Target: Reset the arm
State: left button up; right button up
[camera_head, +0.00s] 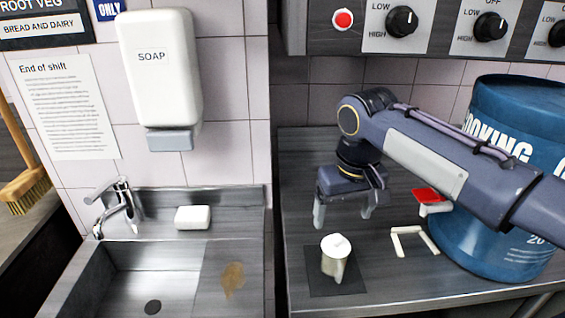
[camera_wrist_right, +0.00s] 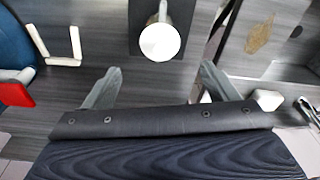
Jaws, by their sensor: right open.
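My right gripper (camera_head: 342,214) is open and empty above the grey counter (camera_head: 300,262), behind a white cup-like container (camera_head: 334,258). The container stands upright on a dark square mat (camera_head: 325,285). In the right wrist view the two fingers of my right gripper (camera_wrist_right: 157,88) are spread apart, and the white container (camera_wrist_right: 160,42) lies beyond them, apart from both fingertips. My right arm reaches in from the right. My left gripper does not show in either view.
A large blue cooking oil drum (camera_head: 480,245) stands right, partly behind my arm. A red-topped object (camera_head: 427,195) and white strips (camera_head: 400,243) lie near it. Left are a sink (camera_head: 125,290), tap (camera_head: 125,205), soap bar (camera_head: 193,217) and soap dispenser (camera_head: 158,70). Control knobs (camera_head: 402,21) are above.

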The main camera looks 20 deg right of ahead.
jog(key=s+a+f+t+y, duration=0.2)
jog(key=s+f, duration=0.3)
jog(key=s, duration=0.3)
jog(key=s+a+f+m+t+y+p, duration=0.1)
jog(key=s+a+f+t, duration=0.1)
jog(key=s+f, duration=0.4)
jog(key=shift+s+y, duration=0.4)
jog(key=shift+s, duration=0.6)
